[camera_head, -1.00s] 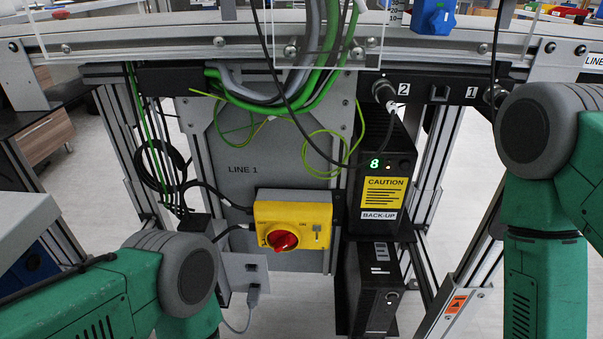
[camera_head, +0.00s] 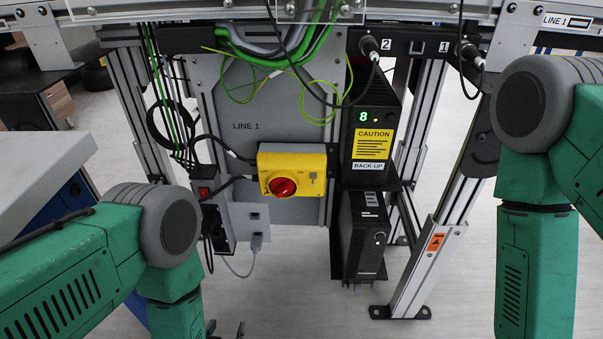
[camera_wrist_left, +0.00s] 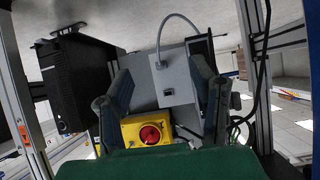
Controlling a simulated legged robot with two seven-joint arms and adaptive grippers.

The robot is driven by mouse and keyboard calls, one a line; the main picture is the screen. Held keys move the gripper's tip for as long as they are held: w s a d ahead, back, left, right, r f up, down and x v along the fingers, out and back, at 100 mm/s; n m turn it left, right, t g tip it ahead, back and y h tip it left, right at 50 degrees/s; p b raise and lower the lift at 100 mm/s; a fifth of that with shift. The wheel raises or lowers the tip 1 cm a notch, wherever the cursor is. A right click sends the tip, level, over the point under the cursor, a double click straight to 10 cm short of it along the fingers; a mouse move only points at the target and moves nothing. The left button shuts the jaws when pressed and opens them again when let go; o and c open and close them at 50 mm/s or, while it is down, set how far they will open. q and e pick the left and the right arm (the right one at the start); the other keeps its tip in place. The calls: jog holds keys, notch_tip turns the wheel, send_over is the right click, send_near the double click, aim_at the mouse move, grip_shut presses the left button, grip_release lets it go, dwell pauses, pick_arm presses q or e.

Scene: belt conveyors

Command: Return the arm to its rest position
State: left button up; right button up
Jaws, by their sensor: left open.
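My left arm (camera_head: 75,275) comes in from the left in the head view, its forearm hanging down. Only the tips of my left gripper (camera_head: 226,329) show at the bottom edge. In the left wrist view my left gripper (camera_wrist_left: 163,75) has its two dark fingers wide apart, with nothing between them. My right arm (camera_head: 540,200) hangs down at the right; its gripper is out of view. The yellow switch box (camera_head: 309,171) with a red knob (camera_head: 283,187) is on the grey LINE 1 panel (camera_head: 240,100), apart from my left gripper. The box also shows in the left wrist view (camera_wrist_left: 171,130).
Black power units (camera_head: 373,125) stand right of the panel, the upper one showing a green 8. A grey socket box (camera_head: 251,222) with a cable hangs below left. Metal frame legs (camera_head: 428,262) flank it. A grey table (camera_head: 40,165) is at left. Floor is clear at bottom centre.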

pick_arm(q)
jog(key=s+a+r+g, duration=0.4)
jog(key=s+a+g, duration=0.1)
jog(key=s, duration=0.3)
jog(key=s+a+r+g, duration=0.3)
jog(key=s+a+g, duration=0.25)
jog(key=s, duration=0.35)
notch_tip(320, 180, up, 16)
jog(key=p, duration=1.5)
jog(key=shift+s+y, duration=0.3)
jog(key=shift+s, duration=0.1)
jog(key=shift+w+a+f+g, duration=0.1)
jog(key=shift+g, duration=0.15)
